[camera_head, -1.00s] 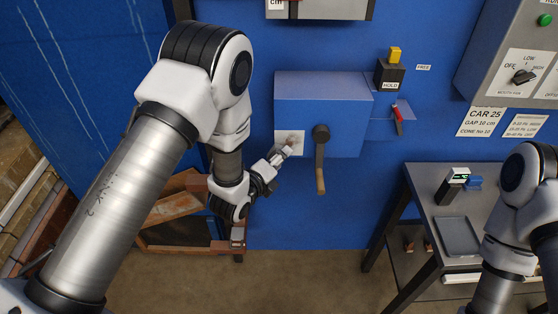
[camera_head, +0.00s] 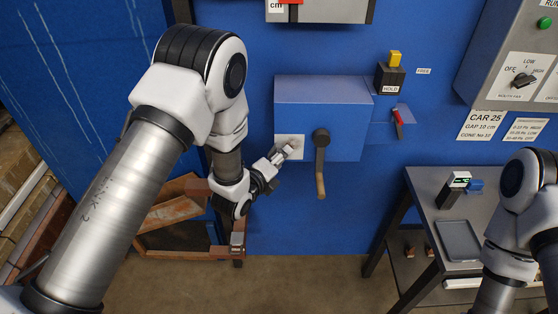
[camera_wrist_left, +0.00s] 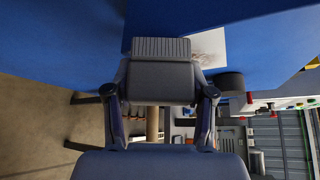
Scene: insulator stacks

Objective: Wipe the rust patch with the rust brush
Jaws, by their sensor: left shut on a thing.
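The rust patch (camera_wrist_left: 208,44) is a faint brownish mark on a white square plate, which also shows on the front of the blue box in the head view (camera_head: 283,141). My left gripper (camera_head: 271,164) is at the lower part of this plate. In the left wrist view my left gripper (camera_wrist_left: 162,92) is shut on the rust brush (camera_wrist_left: 160,72), a grey block with a ridged end. The ridged end is beside the plate in that view; I cannot tell whether it touches the patch. My right arm shows at the right edge, but its gripper is out of view.
The blue box (camera_head: 335,95) has a black crank with a wooden handle (camera_head: 320,184) close right of the plate. A grey table (camera_head: 425,195) with a tray (camera_head: 459,240) stands at right. A rusty crate (camera_head: 165,247) is below my left arm.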

